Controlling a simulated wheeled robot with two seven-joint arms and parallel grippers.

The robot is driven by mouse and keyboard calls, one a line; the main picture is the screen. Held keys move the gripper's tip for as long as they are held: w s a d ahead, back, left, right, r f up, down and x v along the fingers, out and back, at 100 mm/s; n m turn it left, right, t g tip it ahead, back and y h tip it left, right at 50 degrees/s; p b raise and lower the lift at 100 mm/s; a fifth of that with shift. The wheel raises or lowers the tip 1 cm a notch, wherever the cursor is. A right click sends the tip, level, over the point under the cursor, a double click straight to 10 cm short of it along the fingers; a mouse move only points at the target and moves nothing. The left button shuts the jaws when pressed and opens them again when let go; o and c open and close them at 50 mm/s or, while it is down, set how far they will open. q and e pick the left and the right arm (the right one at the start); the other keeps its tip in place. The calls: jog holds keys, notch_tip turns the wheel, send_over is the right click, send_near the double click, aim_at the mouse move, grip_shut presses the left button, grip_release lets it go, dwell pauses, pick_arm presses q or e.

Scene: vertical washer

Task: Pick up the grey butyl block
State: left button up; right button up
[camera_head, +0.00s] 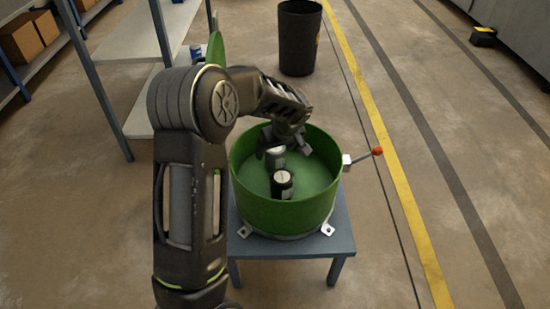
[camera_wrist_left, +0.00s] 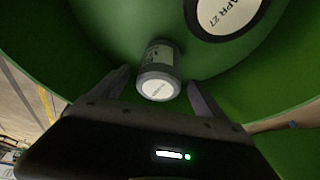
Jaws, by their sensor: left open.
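The grey butyl block looks like the small grey cylinder with a pale label (camera_head: 275,156) inside the green round tub (camera_head: 262,212). In the left wrist view the grey cylinder (camera_wrist_left: 158,72) stands between the two fingers, its pale round end facing the camera. My left gripper (camera_head: 287,147) reaches down into the tub from above and behind the cylinder. In the left wrist view my left gripper (camera_wrist_left: 158,88) is open, with a visible gap on each side of the cylinder. My right gripper is not in view.
A black cylinder with a white top (camera_head: 282,184) stands in the tub close to the grey one. The tub rests on a grey-blue table (camera_head: 343,222) and has a red-knobbed lever (camera_head: 376,151) on its right. A black bin (camera_head: 299,38) stands behind; shelving (camera_head: 130,35) is at left.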

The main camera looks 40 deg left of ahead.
pick_arm(q)
jog(key=b+x, duration=0.2)
jog(key=x, duration=0.3)
jog(key=shift+f, duration=0.15)
jog(key=shift+w, duration=0.1)
jog(key=shift+c, duration=0.4)
jog(key=c, duration=1.7)
